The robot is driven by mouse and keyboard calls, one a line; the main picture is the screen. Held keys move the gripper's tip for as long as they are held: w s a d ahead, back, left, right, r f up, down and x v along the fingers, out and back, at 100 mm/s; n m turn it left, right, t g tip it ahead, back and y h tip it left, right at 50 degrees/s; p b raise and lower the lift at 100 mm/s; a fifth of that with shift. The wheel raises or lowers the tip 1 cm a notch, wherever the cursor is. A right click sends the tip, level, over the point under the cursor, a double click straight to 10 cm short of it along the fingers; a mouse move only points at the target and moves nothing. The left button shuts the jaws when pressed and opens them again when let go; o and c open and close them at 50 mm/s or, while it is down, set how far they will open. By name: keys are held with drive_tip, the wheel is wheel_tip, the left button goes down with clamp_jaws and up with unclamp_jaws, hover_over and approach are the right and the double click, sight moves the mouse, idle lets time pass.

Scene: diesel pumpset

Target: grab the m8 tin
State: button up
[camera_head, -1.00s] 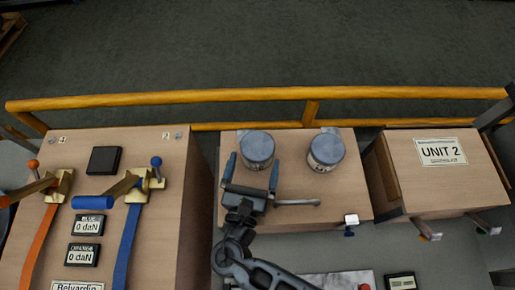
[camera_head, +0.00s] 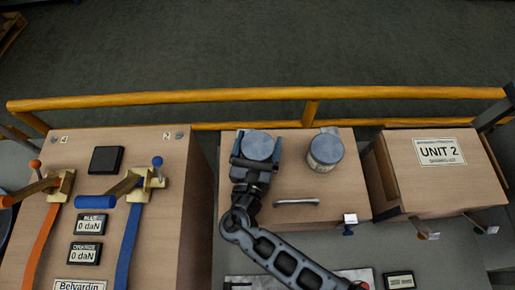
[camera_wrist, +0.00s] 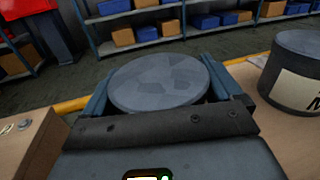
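Two round tins with grey lids stand on the middle wooden cabinet. The left tin (camera_head: 258,147) is between the fingers of my gripper (camera_head: 257,143). In the wrist view the same tin's lid (camera_wrist: 158,82) fills the space between the fingers (camera_wrist: 155,76), with very little gap on either side. The fingers look open around it, and I see no clear grip. The right tin (camera_head: 325,152) stands apart, to the right of my gripper. In the wrist view that tin (camera_wrist: 296,75) shows part of a label beginning with "M". The left tin's label is hidden, so I cannot tell which is M8.
The middle cabinet (camera_head: 350,190) has a bar handle (camera_head: 296,202) in front of the tins. A "UNIT 2" box (camera_head: 435,185) stands to the right. A lever panel (camera_head: 145,230) is on the left. A yellow rail (camera_head: 250,95) runs behind.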

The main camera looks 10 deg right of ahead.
drive_tip(key=c, duration=0.6)
drive_tip(key=shift+r, duration=0.15)
